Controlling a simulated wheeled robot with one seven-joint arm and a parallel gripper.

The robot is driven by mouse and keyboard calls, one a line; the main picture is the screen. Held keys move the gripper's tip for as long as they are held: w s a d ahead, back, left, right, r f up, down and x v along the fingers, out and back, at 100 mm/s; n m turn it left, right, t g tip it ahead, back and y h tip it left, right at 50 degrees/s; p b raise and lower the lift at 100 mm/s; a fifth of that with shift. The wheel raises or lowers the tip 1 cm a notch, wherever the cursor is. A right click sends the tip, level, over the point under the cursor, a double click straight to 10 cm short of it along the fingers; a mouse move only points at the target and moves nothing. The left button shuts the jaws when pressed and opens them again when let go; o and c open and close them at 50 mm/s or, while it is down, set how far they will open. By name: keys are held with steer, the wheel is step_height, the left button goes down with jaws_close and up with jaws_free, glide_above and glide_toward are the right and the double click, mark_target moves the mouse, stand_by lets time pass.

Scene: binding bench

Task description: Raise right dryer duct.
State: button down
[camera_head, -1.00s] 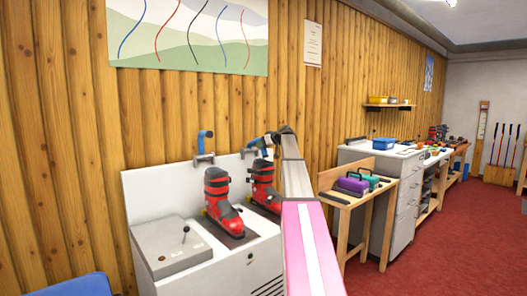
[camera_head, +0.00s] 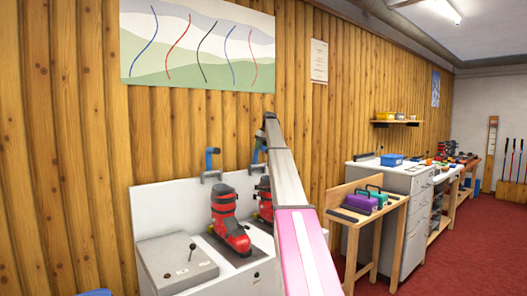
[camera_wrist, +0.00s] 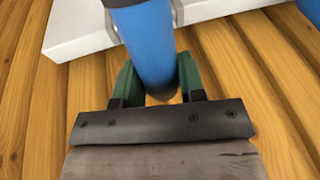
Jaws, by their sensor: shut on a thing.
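The right dryer duct (camera_head: 258,150) is a blue tube on the dryer's white back panel, mostly hidden behind my arm. It looks close to upright in the head view. In the wrist view the blue duct (camera_wrist: 146,40) passes between the green fingers of my gripper (camera_wrist: 156,82), which is shut on it. In the head view my gripper (camera_head: 268,122) is small and dark at the far end of my arm.
A red ski boot (camera_head: 229,222) stands on the dryer (camera_head: 150,203) below the left duct; a second red boot (camera_head: 263,195) is partly behind my arm. A grey control box (camera_head: 178,262) with a lever is at left. A wooden table (camera_head: 396,216) with cases stands right.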

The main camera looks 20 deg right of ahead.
steer(key=shift+w+a+r+g, duration=0.1)
steer(key=shift+w+a+g, duration=0.2)
steer(key=shift+w, duration=0.2)
steer(key=shift+w+a+r+g, duration=0.1)
steer(key=shift+w+a+g, duration=0.05)
steer(key=shift+w+g, duration=0.3)
steer(key=shift+w, duration=0.1)
steer(key=c, duration=0.7)
jaws_free()
steer(key=shift+c, duration=0.2)
steer(key=shift+d+r, duration=0.15)
steer(key=shift+r, duration=0.3)
steer(key=v, duration=0.6)
steer(key=shift+r, duration=0.25)
steer(key=shift+c, duration=0.2)
